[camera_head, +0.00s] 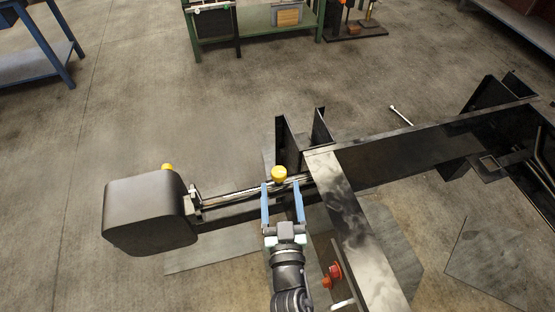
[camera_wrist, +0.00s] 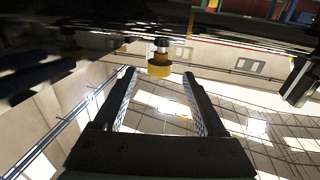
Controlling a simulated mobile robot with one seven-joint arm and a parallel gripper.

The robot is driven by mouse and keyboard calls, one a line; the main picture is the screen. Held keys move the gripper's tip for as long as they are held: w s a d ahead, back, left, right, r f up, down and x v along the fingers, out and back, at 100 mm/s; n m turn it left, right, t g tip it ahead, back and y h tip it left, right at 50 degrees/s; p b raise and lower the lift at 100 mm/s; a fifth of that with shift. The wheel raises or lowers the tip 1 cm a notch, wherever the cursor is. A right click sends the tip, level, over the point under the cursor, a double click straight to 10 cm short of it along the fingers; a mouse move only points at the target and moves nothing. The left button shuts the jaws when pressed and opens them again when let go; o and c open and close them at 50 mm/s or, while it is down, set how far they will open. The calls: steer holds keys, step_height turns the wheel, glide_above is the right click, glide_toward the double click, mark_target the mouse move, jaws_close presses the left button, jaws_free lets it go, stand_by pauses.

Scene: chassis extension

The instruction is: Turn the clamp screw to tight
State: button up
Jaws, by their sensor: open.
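A yellow round knob (camera_head: 279,174), which looks like the clamp screw's head, sits by the silvery rod (camera_head: 235,195) of the dark chassis extension (camera_head: 345,205). My gripper (camera_head: 281,187) is open, its two blue fingers pointing at this knob. In the wrist view the yellow knob (camera_wrist: 160,70) shows on a short metal stem, centred between the open fingertips (camera_wrist: 159,78). The fingers look apart from it on both sides; I cannot tell how deep it sits between them. No mark shows how tight the screw is.
A dark rounded block (camera_head: 150,215) stands at the rod's left end, with a second yellow knob (camera_head: 167,167) behind it. A red knob (camera_head: 332,272) is right of my arm. A long dark beam (camera_head: 425,150) runs right. Open floor (camera_head: 180,110) lies behind.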

mark_target(278, 168)
steer(key=w, duration=0.2)
steer(key=w+b, duration=0.1)
steer(key=w, duration=0.2)
steer(key=w+a, duration=0.1)
steer(key=w, duration=0.2)
steer(key=shift+w, duration=0.2)
jaws_close()
